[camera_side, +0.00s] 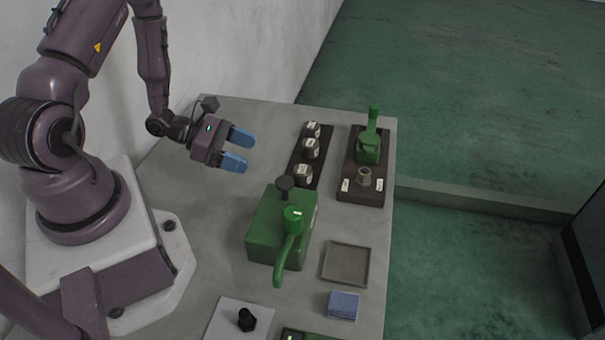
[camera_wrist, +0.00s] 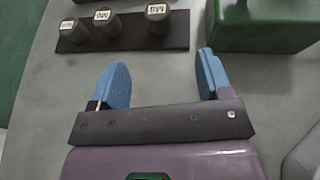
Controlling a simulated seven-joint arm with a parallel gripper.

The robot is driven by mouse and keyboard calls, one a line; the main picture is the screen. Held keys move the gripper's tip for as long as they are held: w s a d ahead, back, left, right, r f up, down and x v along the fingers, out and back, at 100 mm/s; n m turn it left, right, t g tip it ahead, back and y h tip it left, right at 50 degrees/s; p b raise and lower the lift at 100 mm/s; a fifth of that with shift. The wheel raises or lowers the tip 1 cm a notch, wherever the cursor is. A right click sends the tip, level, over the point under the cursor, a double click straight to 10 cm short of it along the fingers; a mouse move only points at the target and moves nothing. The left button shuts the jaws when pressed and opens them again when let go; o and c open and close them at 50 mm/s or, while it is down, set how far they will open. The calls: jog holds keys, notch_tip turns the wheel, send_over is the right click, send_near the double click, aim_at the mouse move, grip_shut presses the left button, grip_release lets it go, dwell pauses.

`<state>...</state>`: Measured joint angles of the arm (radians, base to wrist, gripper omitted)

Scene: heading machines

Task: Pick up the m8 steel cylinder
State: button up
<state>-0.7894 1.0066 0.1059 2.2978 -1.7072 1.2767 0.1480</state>
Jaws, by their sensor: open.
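Three steel cylinders with white labels stand upright in a row on a dark rack. In the side view they are the far cylinder (camera_side: 313,130), the middle one (camera_side: 311,149) and the near one (camera_side: 303,174). The wrist view shows the same row as left (camera_wrist: 73,33), middle (camera_wrist: 108,24) and right (camera_wrist: 158,20). The labels are small and blurred; I cannot tell surely which is the m8 steel cylinder. My gripper (camera_side: 241,150) is open and empty, above the table left of the rack. Its blue fingers (camera_wrist: 160,78) are spread, apart from the cylinders.
The green machine (camera_side: 267,230) with a lever stands in front of the rack. A second green device (camera_side: 368,148) stands on a dark base to the right. A square tray (camera_side: 346,263) and blue pads (camera_side: 343,305) lie near the front.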

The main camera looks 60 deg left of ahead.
aim_at(295, 169)
jog(key=x, duration=1.3)
jog(key=shift+a+r, duration=0.1)
jog(key=shift+r, duration=0.05)
jog(key=c, duration=1.2)
